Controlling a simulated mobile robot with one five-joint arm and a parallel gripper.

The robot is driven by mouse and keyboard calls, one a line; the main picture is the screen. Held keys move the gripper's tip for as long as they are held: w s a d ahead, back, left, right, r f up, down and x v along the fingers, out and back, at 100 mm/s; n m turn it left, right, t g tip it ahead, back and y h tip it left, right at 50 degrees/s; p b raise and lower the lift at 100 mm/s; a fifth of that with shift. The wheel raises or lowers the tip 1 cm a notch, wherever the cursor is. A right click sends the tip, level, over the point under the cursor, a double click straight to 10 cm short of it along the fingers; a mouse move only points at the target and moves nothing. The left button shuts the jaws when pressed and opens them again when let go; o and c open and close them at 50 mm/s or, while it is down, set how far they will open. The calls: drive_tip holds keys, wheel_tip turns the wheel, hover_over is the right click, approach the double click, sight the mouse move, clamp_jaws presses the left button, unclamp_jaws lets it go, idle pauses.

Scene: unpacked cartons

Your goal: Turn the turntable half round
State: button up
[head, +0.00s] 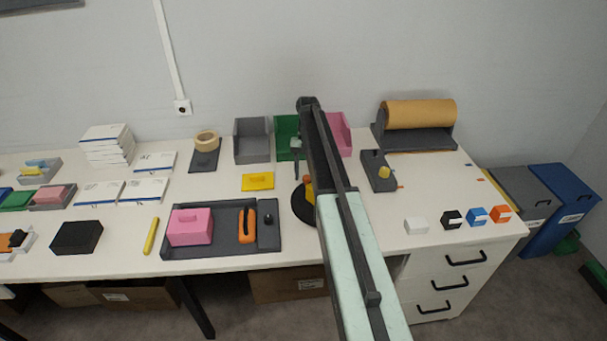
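The turntable (299,208) looks to be the round black disc on the white table, just right of the dark tray. My arm crosses in front and hides its right part. A yellow-orange thing (309,190) shows at the disc, partly covered by my arm, so I cannot tell its shape. My gripper (296,172) hangs from the far end of my arm, in front of the green bin and appearing above the disc in the picture.
The dark tray (222,251) holds a pink box (190,227) and an orange tool (247,225). Grey (251,141), green (286,135) and pink bins stand behind. A yellow pad (258,182) lies left of my gripper. A dark block (379,172) and small cubes lie to the right.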

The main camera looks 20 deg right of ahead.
drive_tip(key=shift+r, duration=0.15)
drive_tip(key=p+v, duration=0.7)
drive_tip(key=shift+w+r, duration=0.15)
drive_tip(key=shift+r, duration=0.1)
